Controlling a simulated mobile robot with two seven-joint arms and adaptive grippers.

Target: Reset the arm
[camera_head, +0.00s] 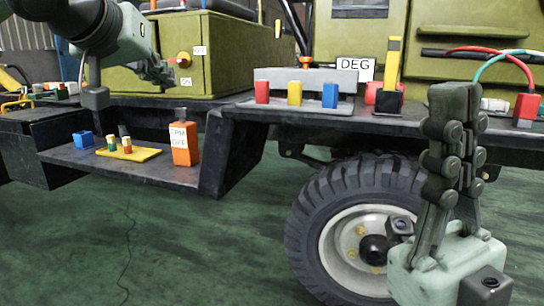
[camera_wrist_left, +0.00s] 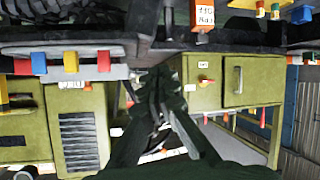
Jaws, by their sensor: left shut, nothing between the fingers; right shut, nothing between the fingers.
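My left gripper (camera_head: 166,77) is at the upper left of the head view, in front of the green cabinet (camera_head: 190,58). Its dark fingers are together and empty; they also show in the left wrist view (camera_wrist_left: 155,82). My right gripper (camera_head: 455,95) stands upright at the right of the head view. Its dark fingers point up and are closed together with nothing between them. It hides part of the vehicle's frame edge behind it.
The chassis shelf (camera_head: 100,170) carries an orange bottle (camera_head: 184,145), a blue block (camera_head: 83,139) and a yellow tray (camera_head: 146,154). Red, yellow and blue blocks (camera_head: 294,92) stand on the upper ledge. A large tire (camera_head: 315,220) is below. The green floor at lower left is open.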

